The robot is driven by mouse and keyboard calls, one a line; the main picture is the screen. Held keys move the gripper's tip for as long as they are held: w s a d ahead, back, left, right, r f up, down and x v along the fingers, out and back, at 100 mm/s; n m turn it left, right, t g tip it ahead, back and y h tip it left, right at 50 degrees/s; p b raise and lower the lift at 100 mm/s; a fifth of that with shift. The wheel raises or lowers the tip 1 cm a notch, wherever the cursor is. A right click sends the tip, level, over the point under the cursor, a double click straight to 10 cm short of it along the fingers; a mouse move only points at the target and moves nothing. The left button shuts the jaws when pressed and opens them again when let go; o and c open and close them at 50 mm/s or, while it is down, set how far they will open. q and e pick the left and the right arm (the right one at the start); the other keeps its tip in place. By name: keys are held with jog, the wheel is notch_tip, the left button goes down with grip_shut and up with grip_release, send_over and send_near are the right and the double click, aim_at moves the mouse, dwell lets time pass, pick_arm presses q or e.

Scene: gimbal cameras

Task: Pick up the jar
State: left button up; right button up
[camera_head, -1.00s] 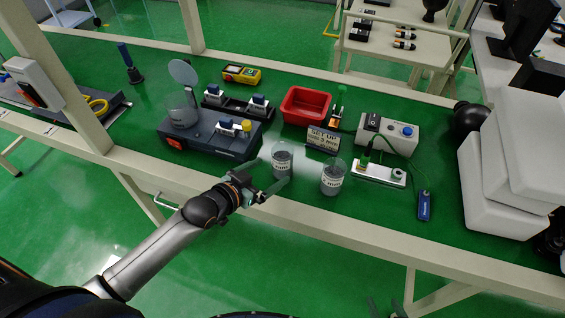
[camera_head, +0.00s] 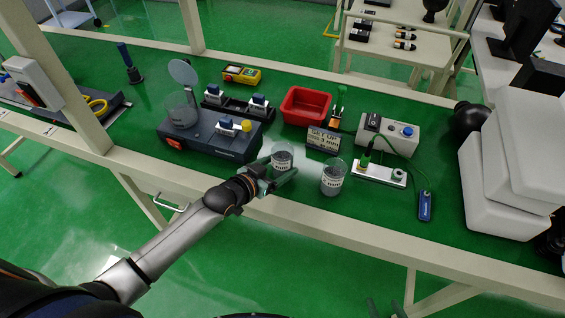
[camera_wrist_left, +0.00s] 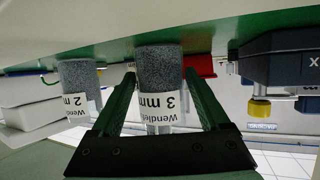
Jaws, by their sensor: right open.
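Two clear jars with grey grains and white labels stand on the green bench top. The left jar (camera_head: 283,158) is between the spread fingers of my left gripper (camera_head: 273,172). In the left wrist view, upside down, this jar (camera_wrist_left: 161,75) reads "3 mm" and the open fingers (camera_wrist_left: 162,88) lie on either side, with narrow gaps. The other jar (camera_head: 332,178) stands to the right, apart from the gripper; its label reads "2 mm" in the left wrist view (camera_wrist_left: 80,85). My right gripper (camera_head: 385,308) shows only its open fingertips at the bottom edge.
A blue-grey device (camera_head: 208,137) with a yellow knob stands left of the jars. White blocks (camera_head: 510,170) stand far right. The bench's front rail (camera_head: 350,240) runs below.

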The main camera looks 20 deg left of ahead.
aim_at(275, 160)
pick_arm(q)
grip_shut()
jog(key=shift+r, duration=0.1)
dwell(0.3)
jog(key=shift+r, duration=0.1)
jog(key=shift+r+p, duration=0.3)
jog(key=shift+r, duration=0.95)
jog(key=shift+s+r, duration=0.1)
jog(key=shift+r, duration=0.25)
jog(key=s+d+r+p, duration=0.1)
jog(key=s+r, duration=0.8)
jog(key=s, duration=0.4)
jog(key=shift+s+r, duration=0.25)
